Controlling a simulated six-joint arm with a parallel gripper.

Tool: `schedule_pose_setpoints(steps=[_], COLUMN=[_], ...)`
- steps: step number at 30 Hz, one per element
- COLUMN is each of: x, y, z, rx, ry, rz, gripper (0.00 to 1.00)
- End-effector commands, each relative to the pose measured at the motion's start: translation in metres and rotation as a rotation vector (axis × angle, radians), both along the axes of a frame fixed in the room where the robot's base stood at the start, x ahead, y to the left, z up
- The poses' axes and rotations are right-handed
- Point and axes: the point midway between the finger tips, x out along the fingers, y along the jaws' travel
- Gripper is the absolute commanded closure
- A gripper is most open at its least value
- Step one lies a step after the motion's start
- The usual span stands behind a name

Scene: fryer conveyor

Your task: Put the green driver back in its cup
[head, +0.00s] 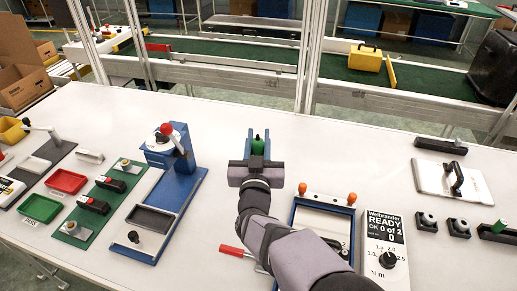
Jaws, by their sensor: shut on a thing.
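My gripper (258,142) reaches out over the middle of the white table. It is shut on the green driver (257,147), whose green body with a dark tip shows between the two fingers. The driver's lower part is hidden by the gripper, and I cannot tell its height above the table. At the right edge is a black block (487,235) with a green piece on it; I cannot tell whether it is the driver's cup. Two small black blocks with grey round tops (428,219) (459,225) stand to its left.
A blue press (184,190) with a red knob stands left of my gripper. A blue-framed tray (319,202) and a Weltbrander dial box (385,250) are near the front. A white plate with a black handle (452,178) lies at right. The table between gripper and plate is clear.

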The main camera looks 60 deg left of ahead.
Motion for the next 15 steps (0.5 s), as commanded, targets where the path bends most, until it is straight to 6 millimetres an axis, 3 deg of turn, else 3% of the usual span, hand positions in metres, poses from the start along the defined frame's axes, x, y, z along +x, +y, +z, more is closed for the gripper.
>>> schedule_pose_setpoints(steps=[15], x=[0.0], y=[0.0], z=[-0.034], rx=[0.006], ry=[-0.003], rz=[0.0], gripper=[1.0])
